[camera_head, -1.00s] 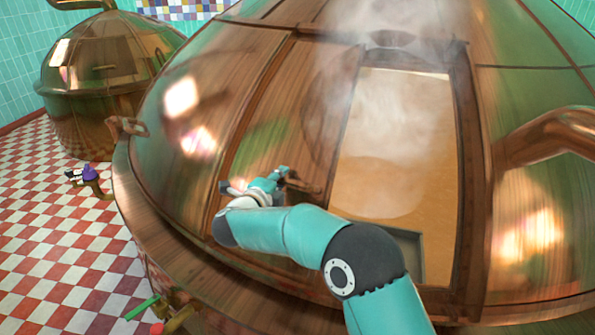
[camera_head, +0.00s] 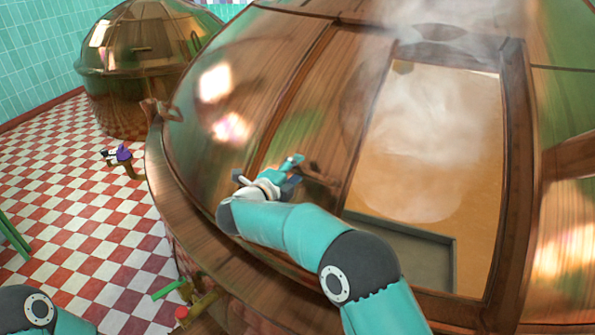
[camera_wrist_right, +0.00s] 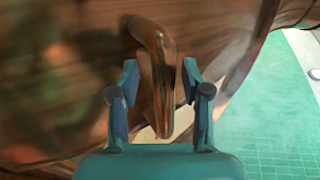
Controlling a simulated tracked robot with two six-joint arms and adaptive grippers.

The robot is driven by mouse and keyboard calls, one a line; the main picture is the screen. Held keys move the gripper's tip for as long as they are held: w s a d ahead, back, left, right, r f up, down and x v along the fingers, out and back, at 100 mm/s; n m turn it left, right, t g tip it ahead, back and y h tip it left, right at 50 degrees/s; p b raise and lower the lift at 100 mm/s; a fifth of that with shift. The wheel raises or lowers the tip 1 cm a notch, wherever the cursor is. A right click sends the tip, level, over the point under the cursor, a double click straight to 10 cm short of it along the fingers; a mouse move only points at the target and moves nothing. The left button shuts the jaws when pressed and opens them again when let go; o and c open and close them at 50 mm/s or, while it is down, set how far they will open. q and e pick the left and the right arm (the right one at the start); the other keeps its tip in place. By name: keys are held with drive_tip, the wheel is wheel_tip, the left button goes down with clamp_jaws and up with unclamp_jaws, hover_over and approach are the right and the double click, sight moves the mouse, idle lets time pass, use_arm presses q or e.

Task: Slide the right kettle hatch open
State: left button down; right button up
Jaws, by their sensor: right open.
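The right kettle (camera_head: 215,135) is the large copper dome filling the head view. Its hatch (camera_head: 345,110) is a copper panel at the left of a wide opening (camera_head: 435,150), which shows tan contents and steam. The hatch handle (camera_head: 319,178) sticks out low on the panel; it also shows in the right wrist view (camera_wrist_right: 158,65). My right gripper (camera_head: 293,170) is at the handle. In the wrist view its fingers (camera_wrist_right: 160,85) are apart, with the bent handle between them and gaps at both sides. My left gripper is out of view.
A smaller copper kettle (camera_head: 140,60) stands at the back left on a red and white tiled floor (camera_head: 75,190). A purple-topped tap (camera_head: 124,155) and a red-knobbed tap (camera_head: 185,315) project near the kettles. Steam blurs the opening's upper part.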

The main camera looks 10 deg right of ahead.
drive_tip(key=shift+s+a+r, duration=0.15)
drive_tip(key=shift+s+a, duration=0.1)
drive_tip(key=shift+a, duration=0.05)
drive_tip(key=v, duration=1.1)
drive_tip(key=shift+s, duration=0.15)
drive_tip(key=shift+f, duration=0.3)
